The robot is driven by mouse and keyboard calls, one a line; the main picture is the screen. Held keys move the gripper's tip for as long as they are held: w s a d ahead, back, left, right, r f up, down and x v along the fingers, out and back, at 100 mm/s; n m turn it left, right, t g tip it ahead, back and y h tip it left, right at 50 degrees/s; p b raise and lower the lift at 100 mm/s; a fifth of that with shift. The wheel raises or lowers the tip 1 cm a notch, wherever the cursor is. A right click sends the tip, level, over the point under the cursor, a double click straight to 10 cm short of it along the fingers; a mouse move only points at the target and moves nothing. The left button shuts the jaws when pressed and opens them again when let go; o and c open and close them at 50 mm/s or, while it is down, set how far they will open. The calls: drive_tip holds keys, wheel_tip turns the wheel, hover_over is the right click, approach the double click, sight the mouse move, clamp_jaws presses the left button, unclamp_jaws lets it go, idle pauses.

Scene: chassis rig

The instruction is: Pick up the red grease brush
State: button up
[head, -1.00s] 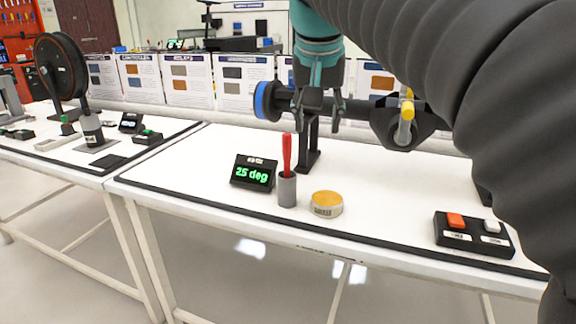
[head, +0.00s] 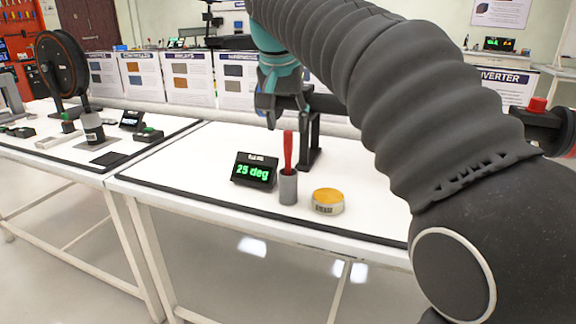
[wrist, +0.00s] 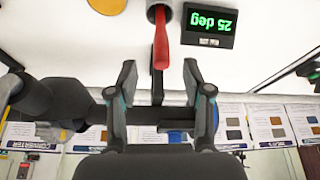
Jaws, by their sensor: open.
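The red grease brush (head: 288,150) stands upright with its head end inside a small grey cup (head: 288,188) on the white bench. Its red handle sticks up out of the cup. My gripper (head: 270,118) is just above and slightly left of the handle top in the head view. In the wrist view my gripper (wrist: 160,75) is open and empty, its two fingertips apart. There the red handle (wrist: 160,45) shows between the fingertips' directions, a little beyond them. No contact with the brush is visible.
A display (head: 254,170) reading "25 deg" stands close left of the cup. A round tin with yellow contents (head: 327,201) stands close right. A dark upright post (head: 310,140) is behind the brush. My arm hides the bench's right part.

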sight(287, 132)
drive_tip(key=shift+b+x, duration=0.35)
drive_tip(key=shift+x, duration=2.65)
drive_tip(key=shift+w, duration=0.1)
clamp_jaws()
